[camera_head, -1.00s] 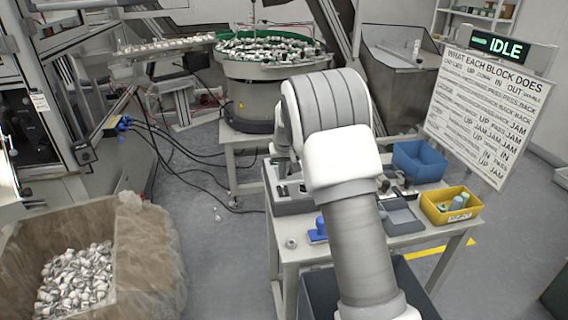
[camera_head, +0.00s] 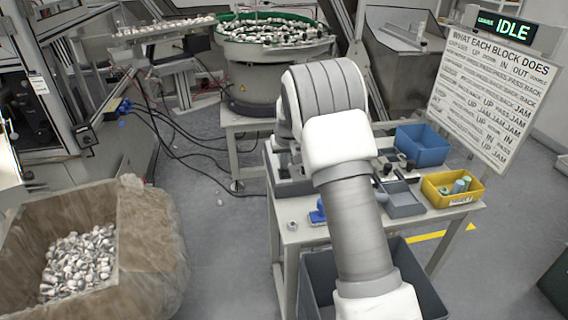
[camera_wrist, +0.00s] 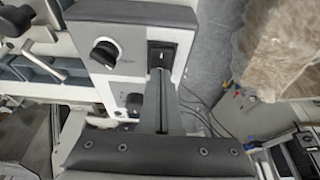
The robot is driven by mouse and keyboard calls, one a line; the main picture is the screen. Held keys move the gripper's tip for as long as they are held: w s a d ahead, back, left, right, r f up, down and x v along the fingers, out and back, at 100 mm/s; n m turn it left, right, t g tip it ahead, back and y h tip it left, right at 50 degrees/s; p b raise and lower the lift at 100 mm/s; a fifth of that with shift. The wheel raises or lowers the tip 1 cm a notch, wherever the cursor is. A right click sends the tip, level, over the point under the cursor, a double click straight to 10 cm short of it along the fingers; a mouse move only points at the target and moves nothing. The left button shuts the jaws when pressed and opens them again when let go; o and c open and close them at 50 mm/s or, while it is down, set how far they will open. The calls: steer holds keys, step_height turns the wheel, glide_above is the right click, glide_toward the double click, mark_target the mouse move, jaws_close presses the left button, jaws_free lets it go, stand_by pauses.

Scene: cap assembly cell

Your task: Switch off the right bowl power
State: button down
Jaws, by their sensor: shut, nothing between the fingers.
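In the wrist view a light control panel on a grey box carries a black rocker switch (camera_wrist: 164,57) beside a black knob (camera_wrist: 105,52). A second knob (camera_wrist: 133,101) sits lower on the panel. My gripper (camera_wrist: 158,74) is shut and empty, its fingertips just below the rocker switch in the picture. I cannot tell whether they touch it. The fingers hide part of the panel, and the small labels are unreadable. In the head view my arm hides the gripper and most of the control box (camera_head: 292,187). The green-rimmed bowl feeder (camera_head: 262,50), full of parts, stands behind.
A blue bin (camera_head: 422,146), a yellow bin (camera_head: 452,188) and a grey tray (camera_head: 403,200) sit on the workbench (camera_head: 440,218). A sign board (camera_head: 488,95) stands at right under an IDLE display (camera_head: 503,27). A large carton of caps (camera_head: 120,235) is at lower left.

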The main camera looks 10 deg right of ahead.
mark_target(285, 175)
steer(key=shift+s+f, duration=0.15)
steer(key=shift+s+b, duration=0.3)
steer(key=shift+s, duration=0.55)
step_height(285, 175, up, 5)
steer(key=p, duration=0.3)
steer(key=shift+s, duration=0.15)
steer(key=v, duration=0.9)
steer(key=shift+s, duration=0.15)
steer(key=shift+p, duration=0.3)
steer(key=shift+w+r+p, duration=0.3)
steer(key=shift+w+p, duration=0.25)
steer(key=shift+w, duration=0.2)
